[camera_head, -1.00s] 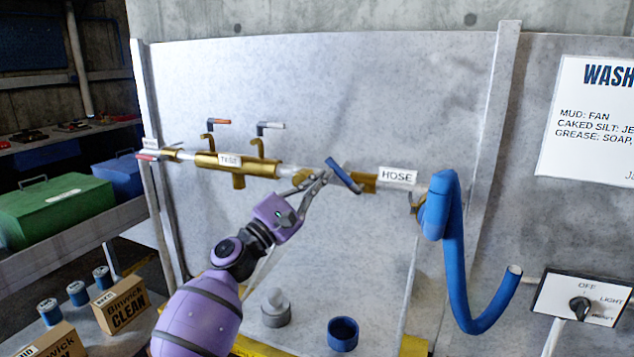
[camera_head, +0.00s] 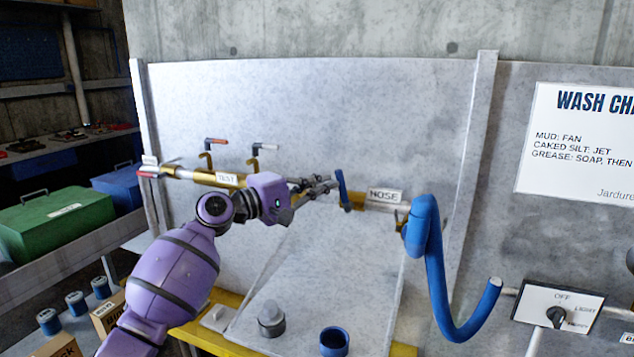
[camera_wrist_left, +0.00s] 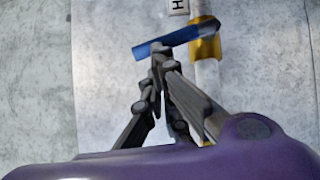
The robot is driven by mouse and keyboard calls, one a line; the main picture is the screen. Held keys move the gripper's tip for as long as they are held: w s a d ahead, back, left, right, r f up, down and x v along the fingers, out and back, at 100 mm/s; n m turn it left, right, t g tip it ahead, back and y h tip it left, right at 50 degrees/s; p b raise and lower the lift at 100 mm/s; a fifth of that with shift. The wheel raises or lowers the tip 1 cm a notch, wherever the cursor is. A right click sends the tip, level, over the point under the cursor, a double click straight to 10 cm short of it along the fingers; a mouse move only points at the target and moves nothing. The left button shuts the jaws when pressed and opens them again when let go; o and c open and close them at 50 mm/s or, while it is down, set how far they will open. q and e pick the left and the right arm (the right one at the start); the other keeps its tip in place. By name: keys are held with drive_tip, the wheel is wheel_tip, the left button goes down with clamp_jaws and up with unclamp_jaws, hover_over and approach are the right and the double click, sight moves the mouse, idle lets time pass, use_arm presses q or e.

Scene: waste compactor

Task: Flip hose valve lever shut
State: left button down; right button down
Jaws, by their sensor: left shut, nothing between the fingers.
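The blue valve lever (camera_head: 343,190) stands steeply across the brass valve on the pipe, left of the HOSE label (camera_head: 384,196). In the left wrist view the lever (camera_wrist_left: 185,39) is a blue bar slanting across the pipe near the top. My left gripper (camera_head: 331,186) is shut and empty, with its tips just left of the lever. In the left wrist view the gripper tips (camera_wrist_left: 158,52) meet below the lever's left part, at or very near it; contact is hard to tell. My right gripper is out of view.
A blue hose (camera_head: 430,265) hangs right of the valve. The TEST pipe (camera_head: 215,178) with two small levers runs left behind my arm. The panel above the pipe is clear.

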use_arm(q)
drive_tip(key=shift+s+d+r, duration=0.1)
drive_tip(key=shift+d+r, duration=0.1)
drive_tip(key=shift+r, duration=0.05)
drive_tip(key=shift+d, duration=0.1)
drive_tip(key=shift+d+r, duration=0.1)
drive_tip(key=shift+r, duration=0.1)
idle(0.7)
drive_tip(key=shift+s, duration=0.1)
idle(0.3)
